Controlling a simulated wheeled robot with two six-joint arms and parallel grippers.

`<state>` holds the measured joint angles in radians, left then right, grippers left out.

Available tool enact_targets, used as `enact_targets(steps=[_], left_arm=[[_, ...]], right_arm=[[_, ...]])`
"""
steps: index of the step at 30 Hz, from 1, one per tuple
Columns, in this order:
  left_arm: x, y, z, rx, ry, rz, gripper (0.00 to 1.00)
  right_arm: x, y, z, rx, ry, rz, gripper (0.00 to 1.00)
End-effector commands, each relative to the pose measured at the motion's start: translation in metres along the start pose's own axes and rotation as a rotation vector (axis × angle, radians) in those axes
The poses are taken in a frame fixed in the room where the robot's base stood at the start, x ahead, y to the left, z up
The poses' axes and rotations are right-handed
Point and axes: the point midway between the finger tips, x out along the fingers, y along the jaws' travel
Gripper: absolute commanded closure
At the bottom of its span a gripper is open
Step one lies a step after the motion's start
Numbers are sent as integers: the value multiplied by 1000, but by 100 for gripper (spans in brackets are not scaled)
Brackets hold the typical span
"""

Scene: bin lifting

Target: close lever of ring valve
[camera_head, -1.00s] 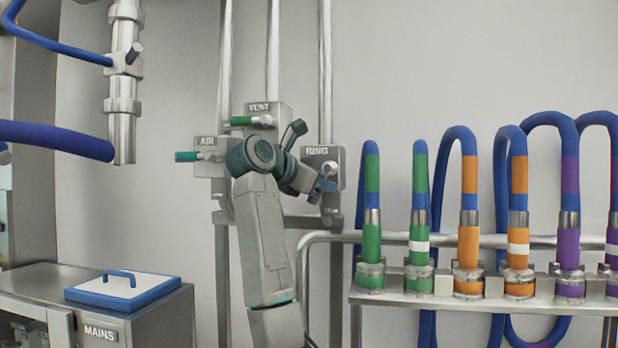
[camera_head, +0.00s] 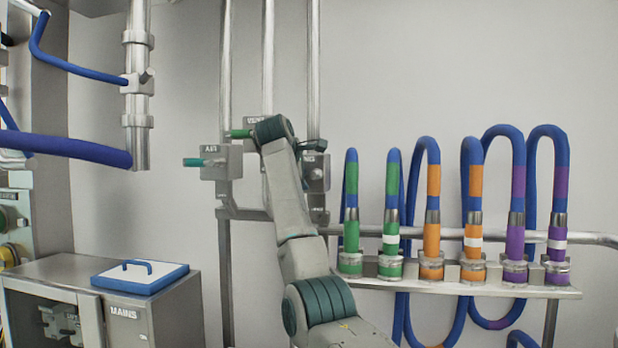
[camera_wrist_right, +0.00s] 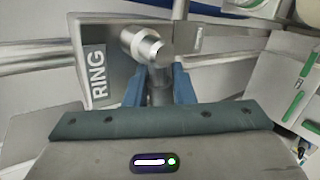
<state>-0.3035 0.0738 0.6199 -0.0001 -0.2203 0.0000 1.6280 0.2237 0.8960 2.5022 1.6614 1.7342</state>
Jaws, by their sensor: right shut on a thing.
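The ring valve block (camera_head: 317,172) is on the right vertical pipe, mostly hidden by my right arm. In the right wrist view its plate marked RING (camera_wrist_right: 93,70) stands to the left, and a round metal stub (camera_wrist_right: 148,46) sticks out from it. My right gripper (camera_wrist_right: 160,88) has its blue fingers closed on either side of the metal lever (camera_wrist_right: 158,78), just below the stub. In the head view the fingers are hidden behind the wrist. My left gripper is not in view.
The AIR valve (camera_head: 222,162) and its green handle are left of my right arm; the VENT valve's green handle (camera_head: 240,133) is close beside it. A rack (camera_head: 470,290) of coloured hose ends stands to the right. A steel cabinet (camera_head: 165,312) carries a blue-edged lid (camera_head: 140,278).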

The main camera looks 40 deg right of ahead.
Motion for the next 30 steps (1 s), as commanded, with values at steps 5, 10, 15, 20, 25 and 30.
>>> enact_targets(steps=[5,10,15,20,25,30], left_arm=[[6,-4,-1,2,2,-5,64],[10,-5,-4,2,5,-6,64],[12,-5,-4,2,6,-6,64],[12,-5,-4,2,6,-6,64],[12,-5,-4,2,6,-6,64],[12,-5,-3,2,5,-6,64]], right_arm=[[0,4,-1,93,59,2,100],[0,6,-1,151,96,2,100],[-1,8,-1,181,116,2,100],[-2,8,-1,190,122,2,100],[-2,9,-1,190,123,2,100],[-2,9,-1,190,123,2,74]])
